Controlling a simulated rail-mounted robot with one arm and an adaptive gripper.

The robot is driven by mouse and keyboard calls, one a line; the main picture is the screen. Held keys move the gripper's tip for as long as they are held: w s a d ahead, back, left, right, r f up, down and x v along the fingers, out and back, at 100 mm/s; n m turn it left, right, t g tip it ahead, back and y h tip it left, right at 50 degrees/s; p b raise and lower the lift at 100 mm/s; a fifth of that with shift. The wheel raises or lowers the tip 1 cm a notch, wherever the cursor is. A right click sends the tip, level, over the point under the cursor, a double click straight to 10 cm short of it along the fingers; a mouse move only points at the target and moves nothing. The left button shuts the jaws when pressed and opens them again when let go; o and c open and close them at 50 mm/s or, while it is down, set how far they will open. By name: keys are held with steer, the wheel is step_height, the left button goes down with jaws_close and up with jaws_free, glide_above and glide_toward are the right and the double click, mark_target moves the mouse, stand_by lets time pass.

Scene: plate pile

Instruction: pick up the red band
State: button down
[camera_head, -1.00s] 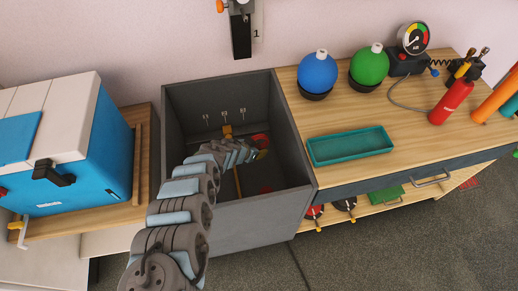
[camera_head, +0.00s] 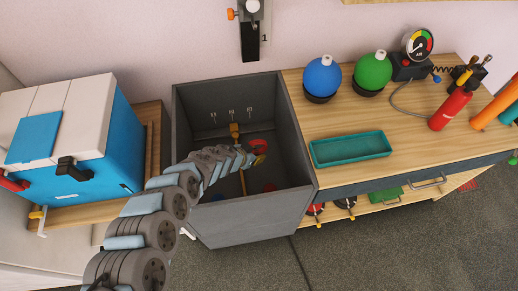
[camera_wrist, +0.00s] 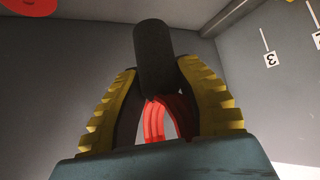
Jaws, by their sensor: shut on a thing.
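My gripper (camera_wrist: 160,72) reaches into the grey bin (camera_head: 238,229); its yellow ribbed fingers stand on both sides in the wrist view. The red band (camera_wrist: 155,122) arches between the fingers, close to the palm, and my gripper is shut on it. A black cylinder (camera_wrist: 153,55) rises between the fingertips just beyond the band; I cannot tell whether the fingers touch it. In the head view a red piece (camera_head: 258,146) shows at the gripper tip (camera_head: 256,158), near the bin's back right wall; the arm hides part of the bin.
Hooks (camera_head: 231,114) line the bin's back wall. A red piece (camera_head: 269,187) lies on the bin floor. A blue box (camera_head: 100,160) stands left; the right bench (camera_head: 420,125) carries a green tray (camera_head: 350,149), round blue and green objects. The wrist view shows a red disc (camera_wrist: 30,6) at upper left.

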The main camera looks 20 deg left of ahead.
steer(key=s+r+p, duration=0.3)
steer(key=s+p, duration=0.1)
steer(key=s, duration=0.2)
steer(key=shift+s, duration=0.15)
steer(key=shift+f, duration=0.1)
steer(key=shift+d, duration=0.1)
stand_by(1.0)
